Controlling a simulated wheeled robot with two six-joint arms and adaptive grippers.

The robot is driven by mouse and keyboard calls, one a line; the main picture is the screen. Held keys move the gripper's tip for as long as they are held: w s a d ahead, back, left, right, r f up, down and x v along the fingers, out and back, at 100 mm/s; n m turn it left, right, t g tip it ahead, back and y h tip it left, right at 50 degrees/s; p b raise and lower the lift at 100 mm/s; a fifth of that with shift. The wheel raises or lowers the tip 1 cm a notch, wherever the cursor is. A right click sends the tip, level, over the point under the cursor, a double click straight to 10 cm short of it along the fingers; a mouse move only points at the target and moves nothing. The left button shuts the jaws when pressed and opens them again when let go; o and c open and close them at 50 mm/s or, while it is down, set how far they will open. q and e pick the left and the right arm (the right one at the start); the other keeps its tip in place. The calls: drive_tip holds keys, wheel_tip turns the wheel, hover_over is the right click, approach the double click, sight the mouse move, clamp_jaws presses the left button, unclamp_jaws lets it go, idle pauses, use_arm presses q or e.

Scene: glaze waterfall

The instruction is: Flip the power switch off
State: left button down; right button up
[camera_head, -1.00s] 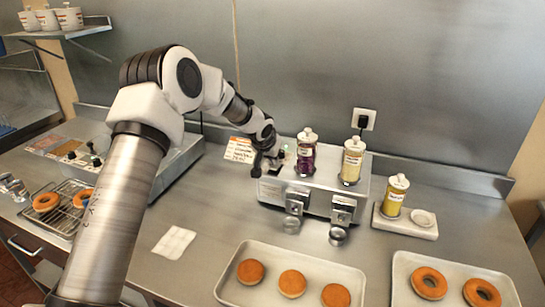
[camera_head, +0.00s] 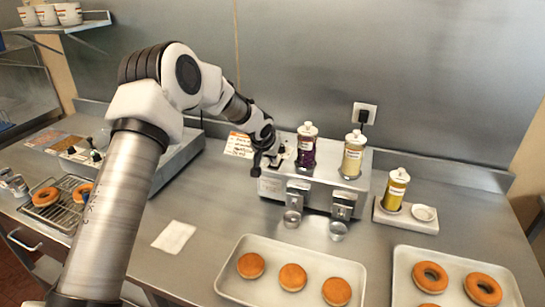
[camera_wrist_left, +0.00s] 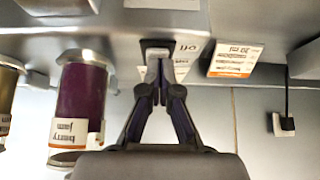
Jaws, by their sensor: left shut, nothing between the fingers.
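The power switch (camera_wrist_left: 157,46) is a small light rocker in a dark frame on the steel dispenser (camera_head: 325,203). A label beside it in the left wrist view is upside down, partly covered and not clearly readable. My left gripper (camera_wrist_left: 157,82) is shut and empty, its fingertips right at the switch; I cannot tell whether they touch it. In the head view my left gripper (camera_head: 276,160) is at the left end of the dispenser's top and hides most of the switch area. The switch's exact position is not clear. My right gripper is not in view.
A purple jam bottle (camera_head: 307,150) stands close beside the switch, with a pale yellow bottle (camera_head: 353,157) farther right. A printed card (camera_head: 239,144) is behind my gripper. A wall outlet (camera_head: 365,112) holds a plug. Doughnut trays (camera_head: 240,268) lie in front.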

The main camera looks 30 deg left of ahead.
use_arm(q)
drive_tip(key=shift+s+r+p, duration=0.1)
drive_tip(key=shift+r+p, duration=0.2)
drive_tip(key=shift+r, duration=0.45)
drive_tip(key=r+p, duration=0.1)
drive_tip(key=r, duration=0.1)
drive_tip(key=r+p, duration=0.2)
drive_tip(key=shift+d+r+p, duration=0.2)
drive_tip(key=shift+r+p, duration=0.1)
drive_tip(key=s+d+r+b, duration=0.1)
drive_tip(key=s+r+b, duration=0.4)
drive_tip(key=s, duration=0.3)
drive_tip(key=shift+s+d+b, duration=0.35)
drive_tip(key=shift+b, duration=0.25)
drive_tip(key=shift+w, duration=0.1)
